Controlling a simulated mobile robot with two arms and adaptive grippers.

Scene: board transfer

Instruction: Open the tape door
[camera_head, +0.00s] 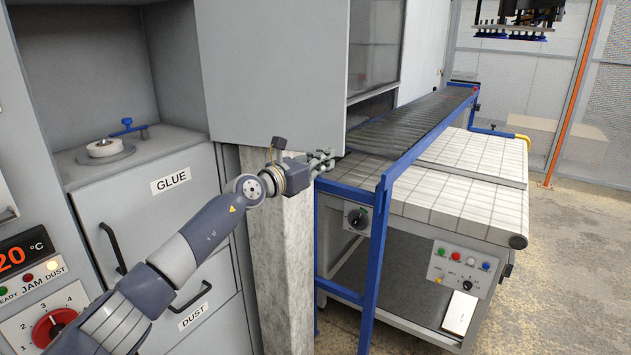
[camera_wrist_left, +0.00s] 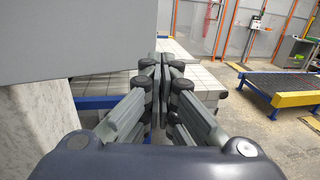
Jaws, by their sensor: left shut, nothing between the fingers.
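A large flat grey door panel (camera_head: 275,65) hangs at the upper middle of the head view, on the machine beside the roller conveyor. No tape label shows on it, so I cannot be sure that it is the tape door. My left gripper (camera_head: 325,158) is at the panel's lower right corner, just below its bottom edge. In the left wrist view the panel (camera_wrist_left: 70,38) fills the upper left, and the fingers (camera_wrist_left: 163,62) are shut together and empty, to the right of its lower edge. I cannot tell whether they touch the panel. My right gripper is not in view.
A pale stone-like post (camera_head: 282,255) stands below the panel. A roller conveyor (camera_head: 415,125) with a blue frame (camera_head: 377,265) and a white tiled table (camera_head: 455,205) lie to the right. GLUE (camera_head: 171,180) and DUST (camera_head: 193,315) drawers are at left. Open floor (camera_head: 580,270) lies far right.

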